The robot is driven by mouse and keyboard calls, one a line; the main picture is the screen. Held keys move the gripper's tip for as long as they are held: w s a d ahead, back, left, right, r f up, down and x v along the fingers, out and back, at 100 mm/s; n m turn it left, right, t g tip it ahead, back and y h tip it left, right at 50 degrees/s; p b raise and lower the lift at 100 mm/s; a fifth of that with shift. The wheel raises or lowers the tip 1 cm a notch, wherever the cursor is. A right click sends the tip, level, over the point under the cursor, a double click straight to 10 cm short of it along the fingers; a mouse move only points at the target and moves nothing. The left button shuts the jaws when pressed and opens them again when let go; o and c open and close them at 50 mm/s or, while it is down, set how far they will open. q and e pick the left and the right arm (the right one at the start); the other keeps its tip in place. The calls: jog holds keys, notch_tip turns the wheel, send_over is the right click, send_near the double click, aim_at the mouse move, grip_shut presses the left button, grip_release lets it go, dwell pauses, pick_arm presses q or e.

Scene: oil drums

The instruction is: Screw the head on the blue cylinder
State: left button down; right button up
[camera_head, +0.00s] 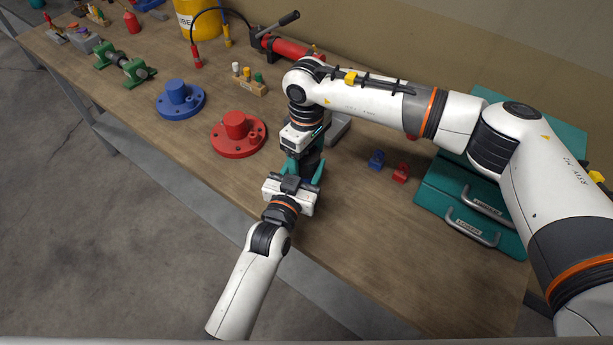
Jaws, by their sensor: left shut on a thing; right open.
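My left gripper (304,172) comes up from the bottom at the middle of the bench. It is shut on a dark bluish upright thing (309,162), probably the blue cylinder, mostly hidden by both grippers. My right gripper (296,163) is open and points down over the same spot from above, close to the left gripper. Whether its fingers touch the held thing cannot be told. The head cannot be made out there. A blue flanged piece (178,99) and a red flanged piece (237,132) stand on the bench to the left.
The wooden bench (370,240) is clear in front. A small blue block (376,159) and a small red block (401,173) lie to the right, before the teal toolboxes (455,217). Behind are a red hand pump (290,48), a peg block (249,84) and a yellow bucket (198,18).

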jog(key=shift+f, duration=0.7)
jog(key=c, duration=1)
jog(key=shift+m, duration=1.7)
jog(key=o, duration=1.1)
jog(key=shift+r, duration=0.1)
